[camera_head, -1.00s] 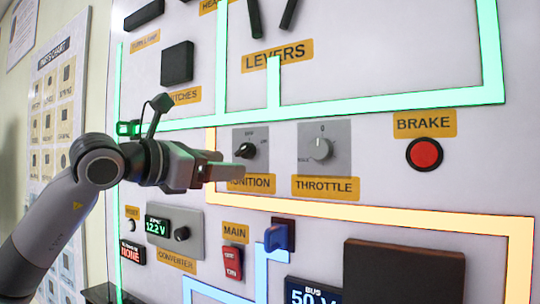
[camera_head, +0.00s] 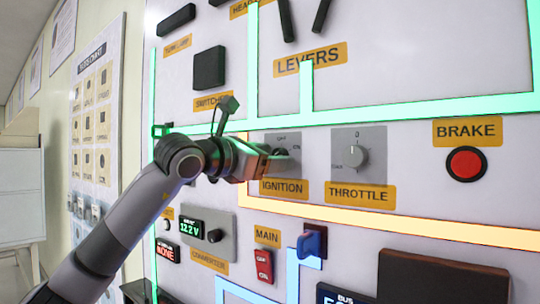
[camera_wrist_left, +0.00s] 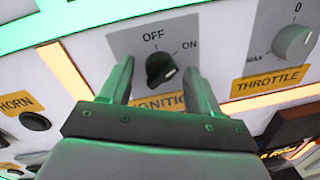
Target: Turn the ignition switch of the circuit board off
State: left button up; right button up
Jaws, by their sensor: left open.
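The ignition switch (camera_wrist_left: 160,68) is a black rotary knob on a grey plate, with OFF printed above it and ON to its upper right, in the left wrist view. A white mark shows at the knob's lower right end. In the head view the gripper largely hides the knob; its grey plate (camera_head: 284,139) shows above the IGNITION label (camera_head: 284,187). My left gripper (camera_wrist_left: 158,82) is open, its fingers on either side of the knob in the picture; contact cannot be told. It also shows in front of the plate in the head view (camera_head: 283,163). My right gripper is not in view.
The throttle dial (camera_head: 354,156) is just right of the ignition plate. The red brake button (camera_head: 466,164) is farther right. The converter box (camera_head: 208,234), red main switch (camera_head: 264,266) and blue-handled switch (camera_head: 312,240) sit below. Levers (camera_head: 302,18) stick out above.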

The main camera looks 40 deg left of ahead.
pick_arm(q)
jog(key=c, duration=1)
jog(key=n+b, duration=0.1)
jog(key=n, duration=0.1)
jog(key=n+b, duration=0.1)
jog(key=b, duration=0.1)
jog(key=shift+f+n, duration=0.2)
jog(key=shift+n, duration=0.2)
jog(key=n+b, duration=0.1)
jog(key=n, duration=0.1)
jog(key=n+b, duration=0.1)
jog(key=n, duration=0.2)
jog(key=shift+d+r+n+t+y+b, duration=0.1)
jog(key=shift+n+t+y+b, duration=0.2)
jog(key=shift+t+b, duration=0.1)
jog(key=shift+c, duration=0.2)
jog(key=shift+n+b, duration=0.45)
jog(key=shift+n, duration=1.05)
